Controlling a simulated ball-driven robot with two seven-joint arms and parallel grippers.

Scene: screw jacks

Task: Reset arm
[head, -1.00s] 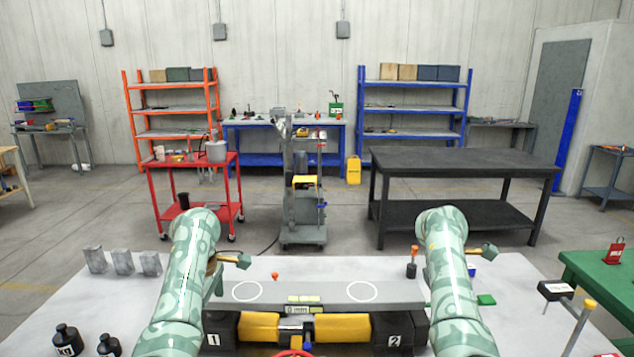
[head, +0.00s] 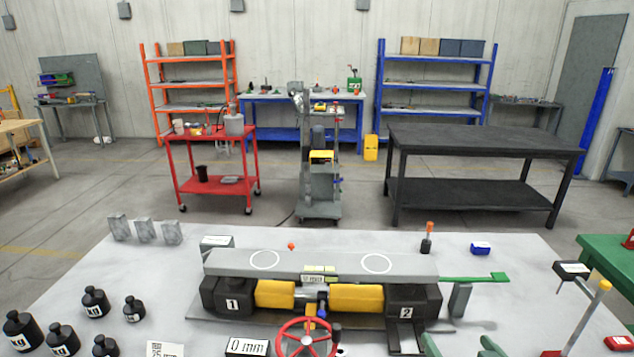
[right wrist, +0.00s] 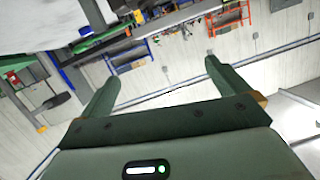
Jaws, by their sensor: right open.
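My right gripper (head: 460,344) shows only as two green fingertips at the bottom edge of the head view, right of the jack. In the right wrist view its two fingers (right wrist: 162,70) stand wide apart with nothing between them. It is open and empty. My left gripper and arm are out of view. The screw jack stands on the table with black blocks (head: 228,298) marked 1 and 2, yellow cylinders (head: 356,298) and a red handwheel (head: 305,338) in front. A grey beam (head: 345,265) with two white circles lies across its top.
Several black weights (head: 95,302) and three grey blocks (head: 145,231) stand at the table's left. A "0 mm" sign (head: 247,347) is at the front. A green table (head: 610,262) is at the right. The pale tabletop (head: 160,275) has bare room left of the jack.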

